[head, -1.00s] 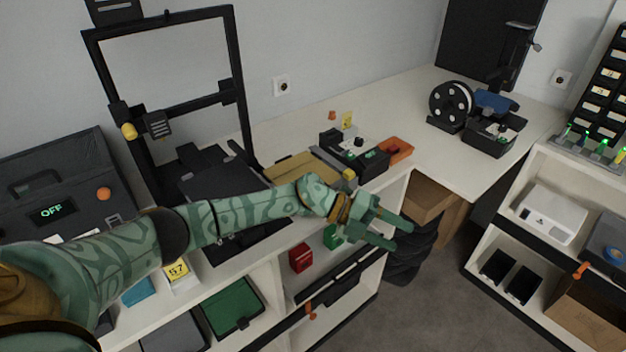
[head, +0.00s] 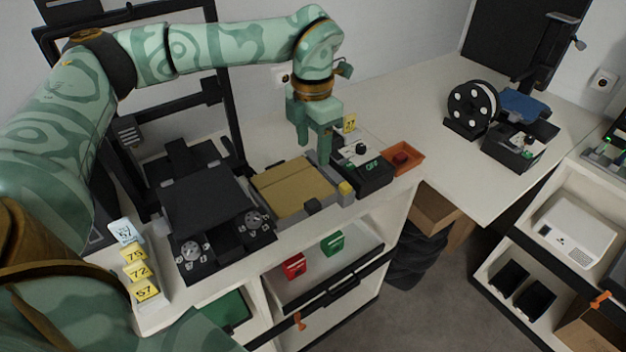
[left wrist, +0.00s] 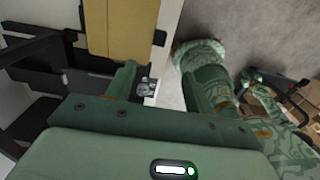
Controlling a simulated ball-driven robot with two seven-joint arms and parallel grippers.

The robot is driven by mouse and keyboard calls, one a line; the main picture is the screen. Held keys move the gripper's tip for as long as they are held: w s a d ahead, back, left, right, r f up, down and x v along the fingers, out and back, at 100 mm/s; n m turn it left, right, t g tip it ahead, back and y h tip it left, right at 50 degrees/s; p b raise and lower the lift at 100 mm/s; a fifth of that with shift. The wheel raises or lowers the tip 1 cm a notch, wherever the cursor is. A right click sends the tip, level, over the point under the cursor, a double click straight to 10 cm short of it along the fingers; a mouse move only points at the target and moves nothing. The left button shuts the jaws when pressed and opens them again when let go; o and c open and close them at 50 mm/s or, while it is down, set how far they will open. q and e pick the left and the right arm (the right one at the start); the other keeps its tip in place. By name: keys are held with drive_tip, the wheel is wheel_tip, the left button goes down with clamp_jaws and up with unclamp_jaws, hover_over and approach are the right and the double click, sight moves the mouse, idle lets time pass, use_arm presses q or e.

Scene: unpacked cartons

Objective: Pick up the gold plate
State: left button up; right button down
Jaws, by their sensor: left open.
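The gold plate (head: 292,187) lies flat on a dark-framed bed on the white bench, left of a small black device. Its end also shows at the top of the left wrist view (left wrist: 113,28). My left gripper (head: 315,150) points down above the bench, at the plate's back right corner. It is open, with nothing between its fingers. In the left wrist view one finger is close to the plate's end; I cannot tell whether they touch.
A filament spool (head: 472,108) is farther right. The bench between tray and spool is clear.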

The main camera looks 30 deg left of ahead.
use_arm(q)
wheel_tip(320, 180, down, 5)
drive_tip(key=b, duration=0.1)
hover_over(313, 203)
wheel_tip(313, 203, down, 5)
drive_tip(key=shift+b, duration=0.4)
drive_tip(key=shift+f, duration=0.55)
wheel_tip(313, 203, down, 5)
drive_tip(key=shift+r+b, duration=0.1)
drive_tip(key=shift+b, duration=0.55)
use_arm(e)
drive_tip(key=s+f, duration=0.2)
drive_tip(key=f, duration=0.1)
drive_tip(key=shift+s+d, duration=0.15)
drive_tip(key=shift+s, duration=0.15)
use_arm(q)
clamp_jaws()
use_arm(e)
drive_tip(key=shift+s, duration=0.1)
use_arm(q)
drive_tip(key=shift+r, duration=0.1)
